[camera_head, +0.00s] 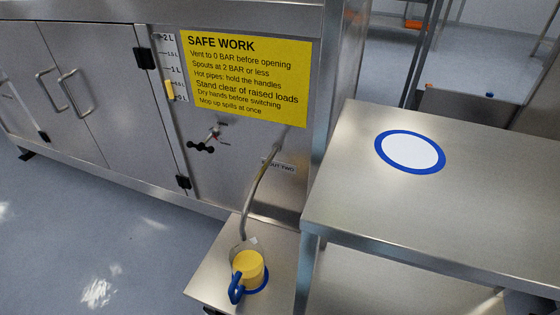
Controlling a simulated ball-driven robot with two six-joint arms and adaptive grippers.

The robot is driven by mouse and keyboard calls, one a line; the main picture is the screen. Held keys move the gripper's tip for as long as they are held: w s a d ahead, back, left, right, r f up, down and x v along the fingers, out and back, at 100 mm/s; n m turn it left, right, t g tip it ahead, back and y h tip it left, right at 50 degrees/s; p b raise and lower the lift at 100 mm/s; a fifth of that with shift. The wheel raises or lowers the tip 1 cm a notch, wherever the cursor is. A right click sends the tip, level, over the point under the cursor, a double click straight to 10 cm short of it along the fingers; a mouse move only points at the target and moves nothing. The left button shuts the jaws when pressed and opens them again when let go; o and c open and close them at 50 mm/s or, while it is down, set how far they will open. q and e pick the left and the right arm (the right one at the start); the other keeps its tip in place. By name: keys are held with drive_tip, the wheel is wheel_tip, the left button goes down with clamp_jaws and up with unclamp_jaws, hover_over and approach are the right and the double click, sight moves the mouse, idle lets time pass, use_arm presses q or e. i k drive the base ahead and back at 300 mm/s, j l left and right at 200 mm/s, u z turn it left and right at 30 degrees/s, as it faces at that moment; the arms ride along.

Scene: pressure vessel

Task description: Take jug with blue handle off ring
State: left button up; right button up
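A jug with a blue handle (236,290) stands on a small low steel stand below a curved spout. The jug's top looks yellow (248,263), and its handle points toward the front left. A blue ring (259,291) shows partly around the jug's base; the rest of it is hidden by the jug. The end of the spout (243,232) is directly above or just behind the jug; I cannot tell if they touch. Neither of my grippers is in view.
A steel table (480,190) at right has a white disc with a blue ring (410,152), bare of objects. Behind the jug is a steel cabinet with a yellow sign (246,75), a level gauge (170,70) and a valve (213,136). The floor at left is clear.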

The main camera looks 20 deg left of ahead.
sight(246, 258)
drive_tip(key=k+l, duration=0.35)
drive_tip(key=k, duration=0.15)
drive_tip(key=k+l, duration=0.3)
drive_tip(key=k, duration=0.15)
drive_tip(key=k+l, duration=0.35)
drive_tip(key=k, duration=0.15)
